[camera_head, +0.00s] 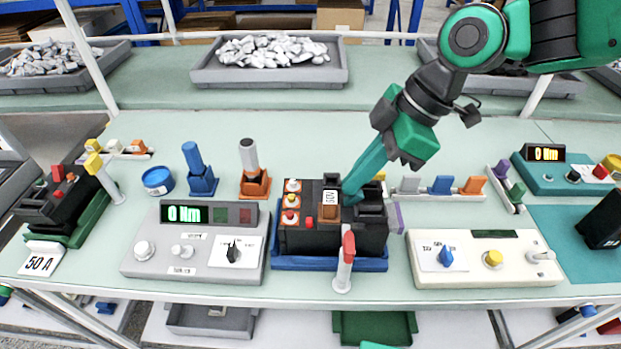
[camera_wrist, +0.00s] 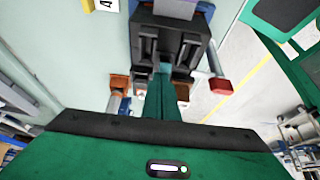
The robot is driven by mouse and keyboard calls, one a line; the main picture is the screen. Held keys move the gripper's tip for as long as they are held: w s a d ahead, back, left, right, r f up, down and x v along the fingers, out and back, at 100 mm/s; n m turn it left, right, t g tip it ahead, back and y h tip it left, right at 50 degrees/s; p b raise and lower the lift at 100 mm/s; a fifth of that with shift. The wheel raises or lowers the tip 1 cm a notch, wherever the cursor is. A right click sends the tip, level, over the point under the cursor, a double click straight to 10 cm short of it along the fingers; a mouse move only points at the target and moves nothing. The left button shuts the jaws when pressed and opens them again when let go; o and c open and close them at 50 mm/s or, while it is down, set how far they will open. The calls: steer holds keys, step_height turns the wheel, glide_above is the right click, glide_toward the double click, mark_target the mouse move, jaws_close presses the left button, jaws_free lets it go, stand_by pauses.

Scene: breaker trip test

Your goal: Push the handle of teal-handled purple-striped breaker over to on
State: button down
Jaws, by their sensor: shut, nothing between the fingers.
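A black breaker (camera_head: 296,240) sits on a blue tray (camera_head: 330,263) at the middle of the bench. A purple strip (camera_head: 397,217) shows at its right side. My gripper (camera_head: 352,190) is shut and empty, its teal fingers angled down to the top of this breaker, by the dark slots. In the wrist view, the closed fingers (camera_wrist: 165,72) reach between the black walls of the breaker (camera_wrist: 172,38). I cannot make out a teal handle apart from my teal fingers; it may be hidden behind them. Whether the tips touch anything is unclear.
A red-tipped upright lever (camera_head: 347,260) stands in front of the breaker. A grey meter box (camera_head: 190,258) is left, a cream switch box (camera_head: 488,270) right. Blue (camera_head: 198,170) and grey-topped (camera_head: 250,165) upright tools stand behind left. Another black breaker (camera_head: 50,205) is at far left.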

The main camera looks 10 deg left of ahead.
steer(key=shift+d+f, duration=0.15)
steer(key=shift+d, duration=0.25)
steer(key=shift+w+r, duration=0.15)
steer(key=shift+r, duration=0.55)
steer(key=shift+d+r, duration=0.15)
steer(key=shift+r, duration=0.15)
steer(key=w+d+r, duration=0.1)
steer(key=d+r, duration=0.4)
steer(key=d, duration=0.1)
steer(key=shift+w+d+r, duration=0.2)
steer(key=shift+d+r, duration=0.2)
